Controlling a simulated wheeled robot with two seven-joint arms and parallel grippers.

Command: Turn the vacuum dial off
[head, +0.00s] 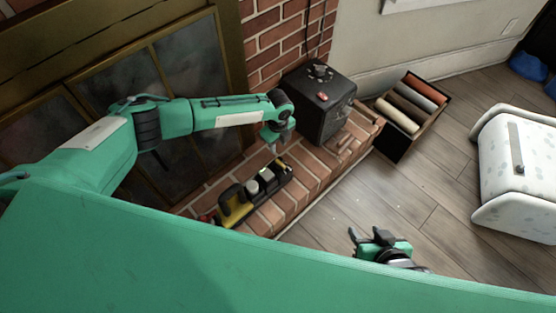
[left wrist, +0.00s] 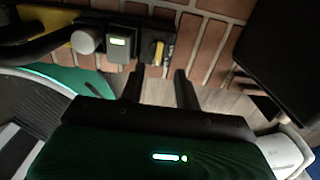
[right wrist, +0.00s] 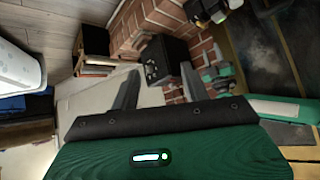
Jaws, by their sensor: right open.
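A black box-shaped unit (head: 325,105), which I take to be the vacuum, stands on the brick hearth against the brick wall. Its top carries a dark round dial (head: 319,72) with pale marks, and a small red part is at its top front edge. The dial's setting is too small to read. The unit also shows in the right wrist view (right wrist: 168,58). My left gripper (head: 280,142) is left of the unit, apart from it; its fingers (left wrist: 160,88) are spread and empty. My right gripper (head: 367,236) is open and empty over the wood floor, well away from the unit.
A black and yellow holder with tools (head: 250,195) lies on the hearth below my left gripper. An open box of rolls (head: 410,115) stands right of the hearth. A white patterned chest (head: 515,165) is at the far right. Floor between is clear.

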